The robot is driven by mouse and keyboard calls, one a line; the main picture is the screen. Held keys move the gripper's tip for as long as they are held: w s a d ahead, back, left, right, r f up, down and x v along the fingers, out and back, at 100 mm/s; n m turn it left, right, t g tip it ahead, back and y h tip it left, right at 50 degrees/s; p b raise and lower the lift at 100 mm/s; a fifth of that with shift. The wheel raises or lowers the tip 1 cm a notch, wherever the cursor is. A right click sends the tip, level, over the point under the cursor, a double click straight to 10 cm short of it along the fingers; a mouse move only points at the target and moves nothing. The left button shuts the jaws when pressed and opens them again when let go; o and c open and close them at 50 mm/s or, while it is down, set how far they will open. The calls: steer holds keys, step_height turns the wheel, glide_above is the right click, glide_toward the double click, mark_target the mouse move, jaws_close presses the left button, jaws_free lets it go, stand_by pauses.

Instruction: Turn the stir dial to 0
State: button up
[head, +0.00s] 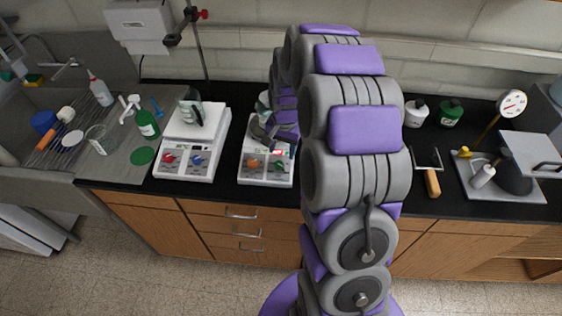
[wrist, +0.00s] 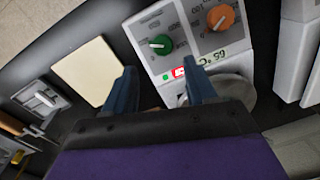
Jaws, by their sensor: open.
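A white two-dial device (head: 266,182) stands on the black counter beside my arm, with an orange dial (head: 254,164) and a green dial (head: 275,164). In the wrist view the green dial (wrist: 160,44) has a white mark towards the left, and the orange dial (wrist: 220,17) sits to its right. Scale marks surround both; I cannot read which is the stir dial. A red display and a green display are lit nearby. My gripper (wrist: 160,68) is open over the panel, its fingertips apart near the green dial, with nothing held.
A similar white device (head: 188,148) with red and blue dials stands to the left. A sink (head: 62,125) holds bottles and brushes. A beige square (wrist: 90,70) lies on the counter beside the panel. A gauge apparatus (head: 505,165) stands at right.

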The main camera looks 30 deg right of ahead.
mark_target(279, 163)
steer(key=f, duration=0.2)
steer(key=a+f, duration=0.2)
steer(key=f, duration=0.1)
steer(key=shift+f, duration=0.3)
steer(key=shift+w+d+f, duration=0.1)
steer(key=shift+d+f, duration=0.1)
steer(key=shift+f, duration=0.3)
steer(key=shift+d+f, duration=0.1)
steer(key=shift+d, duration=0.35)
steer(key=shift+a, duration=0.4)
steer(key=c, duration=0.5)
steer(key=shift+d, duration=0.15)
jaws_close()
